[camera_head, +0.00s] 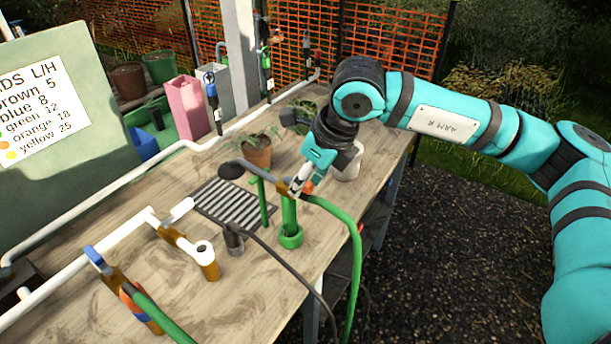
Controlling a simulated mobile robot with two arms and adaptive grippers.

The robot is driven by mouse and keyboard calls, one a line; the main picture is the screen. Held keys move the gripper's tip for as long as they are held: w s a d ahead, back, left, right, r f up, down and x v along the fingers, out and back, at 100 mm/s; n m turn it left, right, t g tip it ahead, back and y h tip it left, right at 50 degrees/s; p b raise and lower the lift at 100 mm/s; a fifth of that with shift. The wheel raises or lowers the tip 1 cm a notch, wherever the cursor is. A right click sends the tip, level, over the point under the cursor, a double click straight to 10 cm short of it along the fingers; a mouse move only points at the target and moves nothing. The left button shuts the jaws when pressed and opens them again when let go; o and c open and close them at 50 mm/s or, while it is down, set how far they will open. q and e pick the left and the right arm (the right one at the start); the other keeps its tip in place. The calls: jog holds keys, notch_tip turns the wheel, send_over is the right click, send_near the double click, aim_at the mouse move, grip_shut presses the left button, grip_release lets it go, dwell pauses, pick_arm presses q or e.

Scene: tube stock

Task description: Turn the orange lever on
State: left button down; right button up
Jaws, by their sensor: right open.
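A small orange piece, which looks like the orange lever (307,187), shows at the top of a green upright pipe (290,217) on the wooden table. It is small and partly covered by my right gripper, so its angle is hard to tell. A brownish-orange fitting (282,188) sits just left of it. My right gripper (297,188) reaches down from the upper right, its fingers open at the top of the pipe. I cannot tell if they touch the lever. My left gripper is not in view.
A green hose (352,235) and a dark hose (285,262) run from the pipe area over the table edge. A striped mat (225,207) lies left. White pipes (90,257) cross the left side.

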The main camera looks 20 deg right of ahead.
jog(key=shift+c, duration=1.4)
jog(key=c, duration=0.4)
grip_shut()
